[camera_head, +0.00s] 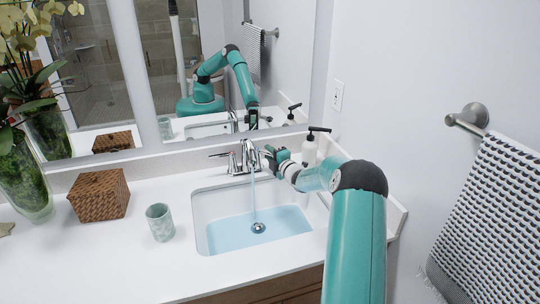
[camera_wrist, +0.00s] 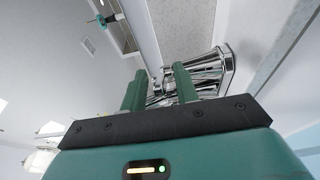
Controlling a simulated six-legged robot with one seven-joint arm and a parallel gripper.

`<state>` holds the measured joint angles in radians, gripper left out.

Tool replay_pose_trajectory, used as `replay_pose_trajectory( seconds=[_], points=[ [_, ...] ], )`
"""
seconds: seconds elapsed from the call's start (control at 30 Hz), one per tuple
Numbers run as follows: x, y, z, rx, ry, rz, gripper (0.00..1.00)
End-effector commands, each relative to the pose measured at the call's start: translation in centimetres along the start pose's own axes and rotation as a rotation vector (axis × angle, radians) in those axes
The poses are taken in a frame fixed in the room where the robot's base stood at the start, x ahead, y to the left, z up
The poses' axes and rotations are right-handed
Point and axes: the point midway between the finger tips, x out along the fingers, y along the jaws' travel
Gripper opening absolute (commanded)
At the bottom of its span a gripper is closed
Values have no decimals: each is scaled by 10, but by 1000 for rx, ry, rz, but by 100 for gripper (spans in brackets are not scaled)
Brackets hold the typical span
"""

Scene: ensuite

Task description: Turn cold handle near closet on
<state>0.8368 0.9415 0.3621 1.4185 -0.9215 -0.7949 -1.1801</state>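The chrome faucet (camera_head: 246,157) stands at the back of the sink, and a stream of water (camera_head: 254,198) falls from its spout. Its left lever handle (camera_head: 222,155) points left. My gripper (camera_head: 270,155) is at the faucet's right side and hides the right handle in the head view. In the wrist view my gripper (camera_wrist: 158,80) has its two green fingers apart, with chrome faucet parts (camera_wrist: 208,72) behind and between them. I cannot tell whether the fingers touch the handle.
The sink basin (camera_head: 200,215) holds bluish water. A soap dispenser (camera_head: 309,150) stands close behind my gripper. A cup (camera_head: 160,222), a wicker box (camera_head: 99,194) and a plant vase (camera_head: 25,180) stand left. A towel (camera_head: 485,215) hangs on the right wall.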

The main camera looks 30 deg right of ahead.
Motion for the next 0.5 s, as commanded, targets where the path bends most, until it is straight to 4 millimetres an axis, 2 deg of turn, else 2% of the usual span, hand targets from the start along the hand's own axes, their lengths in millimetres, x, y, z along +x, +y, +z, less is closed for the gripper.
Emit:
replay_pose_trajectory(
  seconds=[0.27, 0.37, 0.5],
  points=[
    [-2, -1, 0, 0, 0, -2, 30],
    [-11, 0, 0, -1, 0, -3, 30],
    [-34, 0, 1, -1, -1, -3, 30]
  ],
)
